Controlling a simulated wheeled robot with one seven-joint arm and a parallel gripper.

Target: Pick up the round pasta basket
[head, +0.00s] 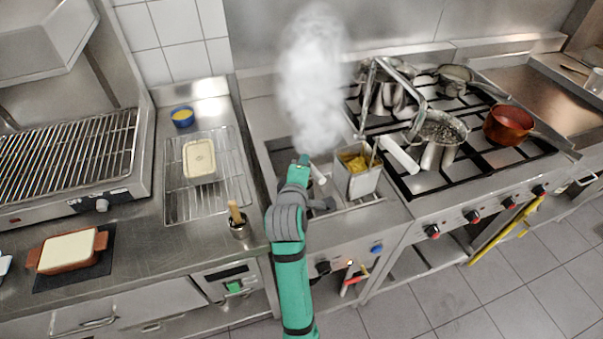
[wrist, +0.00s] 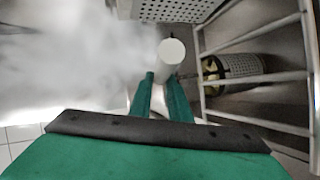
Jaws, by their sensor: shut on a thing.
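My gripper (head: 303,161) is over the steaming pasta cooker, left of a rectangular basket with yellow pasta. In the wrist view its two green fingers (wrist: 159,78) are close together at a white round-ended handle (wrist: 172,51), and they are shut on it. In the head view a white handle (head: 318,174) shows just right of the fingers.
The rectangular basket (head: 358,180) stands at the cooker's right side. White steam (head: 312,75) rises behind my gripper. The stove at right holds several pans, among them a copper pot (head: 508,125). A utensil cup (head: 238,228) stands on the left counter.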

